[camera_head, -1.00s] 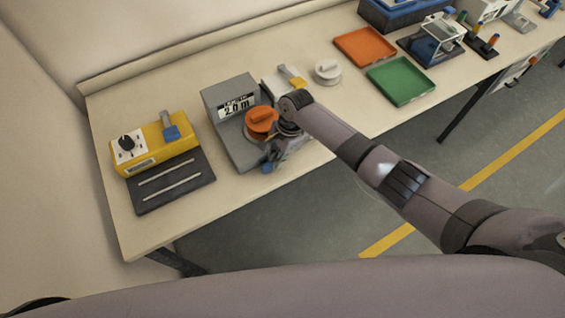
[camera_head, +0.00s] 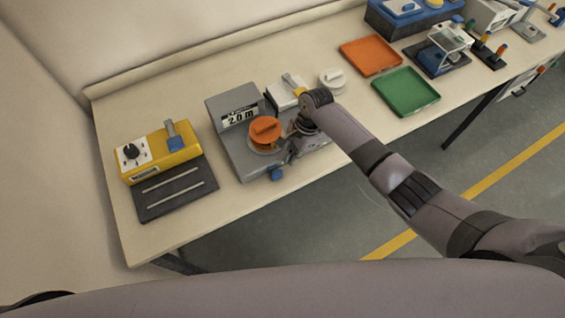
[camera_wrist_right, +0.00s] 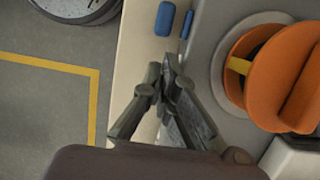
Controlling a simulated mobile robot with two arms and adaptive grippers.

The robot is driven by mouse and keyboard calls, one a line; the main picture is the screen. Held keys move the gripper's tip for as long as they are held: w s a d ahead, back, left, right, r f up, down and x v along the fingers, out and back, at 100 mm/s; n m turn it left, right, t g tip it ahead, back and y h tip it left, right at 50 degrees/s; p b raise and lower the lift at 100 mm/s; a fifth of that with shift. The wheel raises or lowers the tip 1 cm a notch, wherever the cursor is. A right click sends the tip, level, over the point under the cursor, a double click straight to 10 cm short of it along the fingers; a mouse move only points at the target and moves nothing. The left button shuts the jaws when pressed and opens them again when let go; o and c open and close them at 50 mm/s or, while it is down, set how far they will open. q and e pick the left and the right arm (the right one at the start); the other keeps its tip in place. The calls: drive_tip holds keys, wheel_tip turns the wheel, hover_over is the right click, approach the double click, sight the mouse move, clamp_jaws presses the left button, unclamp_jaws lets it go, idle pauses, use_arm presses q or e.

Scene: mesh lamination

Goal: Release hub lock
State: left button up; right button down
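The grey machine (camera_head: 232,145) with a "2.0 m" display stands on the table. It carries an orange hub knob with a raised grip (camera_head: 265,131), which also shows large in the right wrist view (camera_wrist_right: 284,75). A blue knob (camera_head: 277,174) sits at its front edge, and blue parts (camera_wrist_right: 165,18) show at the top of the wrist view. My right gripper (camera_wrist_right: 163,68) has its fingertips together, with nothing seen between them. It is beside the orange knob, apart from it. In the head view my wrist partly hides the machine's right side. My left gripper is not in view.
A yellow box (camera_head: 184,153) with a black dial and blue lever stands left, behind a dark plate with two rods. A white round piece (camera_head: 332,80), orange tray (camera_head: 370,56) and green tray (camera_head: 406,91) lie to the right. The table's front-left is clear.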

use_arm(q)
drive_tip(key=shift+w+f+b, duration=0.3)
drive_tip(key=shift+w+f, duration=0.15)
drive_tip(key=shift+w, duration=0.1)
use_arm(e)
drive_tip(key=v, duration=0.6)
drive_tip(key=shift+r, duration=0.35)
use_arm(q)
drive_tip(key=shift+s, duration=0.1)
use_arm(e)
drive_tip(key=shift+s+a+r, duration=0.1)
drive_tip(key=shift+s+a, duration=0.05)
drive_tip(key=shift+s, duration=0.1)
